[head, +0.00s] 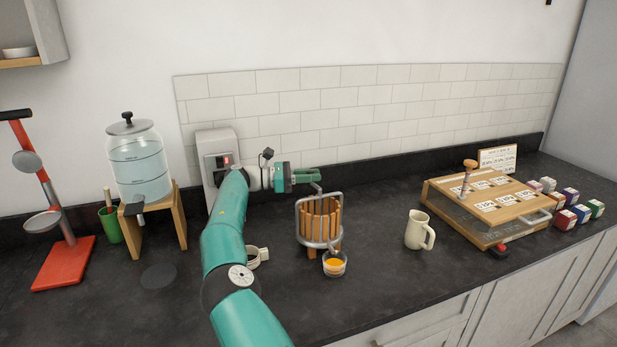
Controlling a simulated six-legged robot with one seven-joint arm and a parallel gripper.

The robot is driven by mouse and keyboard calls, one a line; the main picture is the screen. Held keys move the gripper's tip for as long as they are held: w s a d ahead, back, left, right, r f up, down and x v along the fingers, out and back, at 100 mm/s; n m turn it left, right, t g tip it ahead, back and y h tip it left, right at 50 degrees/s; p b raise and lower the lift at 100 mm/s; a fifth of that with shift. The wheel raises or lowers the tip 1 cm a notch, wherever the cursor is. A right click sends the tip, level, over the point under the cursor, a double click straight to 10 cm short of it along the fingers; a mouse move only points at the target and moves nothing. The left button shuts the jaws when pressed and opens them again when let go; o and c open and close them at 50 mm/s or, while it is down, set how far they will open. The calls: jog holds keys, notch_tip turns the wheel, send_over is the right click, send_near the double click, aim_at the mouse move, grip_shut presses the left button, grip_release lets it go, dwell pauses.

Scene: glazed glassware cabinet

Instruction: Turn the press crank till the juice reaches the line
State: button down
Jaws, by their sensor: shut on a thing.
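The press (320,222) stands on the dark counter, a slatted wooden basket in a grey metal frame. Its crank (317,187) is at the top of the frame. My gripper (312,176) is at the crank, above the basket, and is shut on it. The fingers hide most of the crank's grip. A small clear glass (335,266) stands in front of the press, with orange juice (334,265) in its lower part. The fill line on the glass is too small to make out.
A cream jug (418,231) stands right of the press, beside a wooden sloped case (489,209) and several small boxes (566,219). A white cup (256,257) sits close to my arm. A glass dispenser (139,163) and red stand (62,262) are at left.

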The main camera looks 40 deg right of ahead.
jog(key=shift+s+d+f+m+g+y, duration=0.1)
jog(key=shift+d+f+m+g+y, duration=0.1)
jog(key=shift+m+g+y, duration=0.3)
jog(key=c, duration=1.3)
grip_release()
jog(key=shift+c, duration=0.2)
jog(key=shift+r, duration=0.15)
jog(key=shift+a, duration=0.15)
